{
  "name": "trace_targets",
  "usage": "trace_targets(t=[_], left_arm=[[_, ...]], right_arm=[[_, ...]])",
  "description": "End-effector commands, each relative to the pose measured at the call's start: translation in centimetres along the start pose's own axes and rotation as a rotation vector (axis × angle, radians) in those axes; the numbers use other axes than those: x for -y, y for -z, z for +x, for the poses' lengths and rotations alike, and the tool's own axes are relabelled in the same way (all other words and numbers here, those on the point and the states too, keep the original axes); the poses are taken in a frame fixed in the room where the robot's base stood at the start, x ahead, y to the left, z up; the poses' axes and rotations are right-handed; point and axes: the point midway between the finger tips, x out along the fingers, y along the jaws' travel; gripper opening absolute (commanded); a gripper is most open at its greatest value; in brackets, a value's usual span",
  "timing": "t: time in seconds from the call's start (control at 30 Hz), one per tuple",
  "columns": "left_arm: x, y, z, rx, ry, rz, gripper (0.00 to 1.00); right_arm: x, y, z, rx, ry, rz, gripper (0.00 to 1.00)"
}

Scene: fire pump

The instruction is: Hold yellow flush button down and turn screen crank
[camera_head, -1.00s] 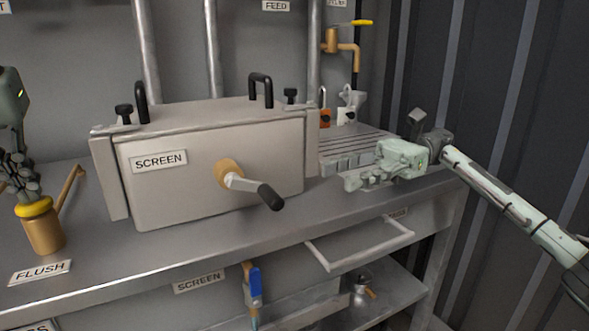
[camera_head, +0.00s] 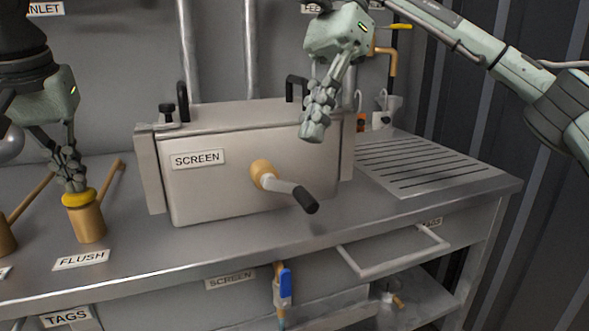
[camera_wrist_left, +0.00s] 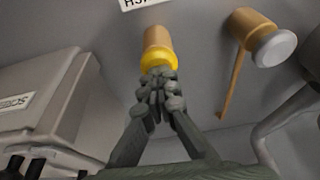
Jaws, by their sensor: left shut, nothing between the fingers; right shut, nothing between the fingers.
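The yellow flush button (camera_head: 78,197) tops a brass cylinder behind the FLUSH label (camera_head: 81,260). My left gripper (camera_head: 75,186) is shut, pointing down with its fingertips at the button's top; whether the button is pressed in cannot be told. The button also shows in the left wrist view (camera_wrist_left: 158,61), right at the fingertips (camera_wrist_left: 158,75). The screen crank (camera_head: 291,190) has a brass hub, a light arm and a black handle on the front of the grey screen box (camera_head: 210,190). My right gripper (camera_head: 312,132) is shut and empty, pointing down above the crank, apart from it.
A second brass fitting with a pale cap (camera_wrist_left: 273,47) stands beside the flush button. Black handles and knobs (camera_head: 167,110) stick up from the screen box. A slotted drain area (camera_head: 435,168) lies clear at right. A blue-handled valve (camera_head: 285,284) is below the bench edge.

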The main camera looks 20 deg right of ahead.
Motion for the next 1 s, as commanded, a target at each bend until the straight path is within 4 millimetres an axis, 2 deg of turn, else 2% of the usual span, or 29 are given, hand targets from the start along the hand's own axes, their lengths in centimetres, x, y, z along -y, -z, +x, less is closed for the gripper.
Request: trace_targets(t=[0.1, 0.3, 0.43, 0.57, 0.77, 1.0], left_arm=[[0.0, -0.1, 0.1, 0.003, 0.002, 0.000, 0.00], [0.1, -0.1, 0.2, 0.003, 0.002, 0.000, 0.00], [0.0, -0.1, 0.2, 0.003, 0.002, 0.000, 0.00], [0.0, -0.1, 0.2, 0.004, 0.002, 0.000, 0.00], [0.0, -0.1, 0.2, 0.004, 0.002, 0.000, 0.00], [0.0, -0.1, 0.2, 0.004, 0.002, 0.000, 0.00]], right_arm=[[-0.3, -1.1, -1.3, -0.195, 0.082, 0.063, 0.00], [-0.9, -1.4, -3.9, -0.439, 0.220, 0.185, 0.00], [-1.4, -1.3, -5.2, -0.528, 0.282, 0.239, 0.00], [-1.6, -1.1, -5.7, -0.568, 0.310, 0.266, 0.00], [-1.2, 0.2, -4.0, -0.572, 0.308, 0.269, 0.00], [-0.2, 2.9, -0.1, -0.570, 0.307, 0.268, 0.00]])
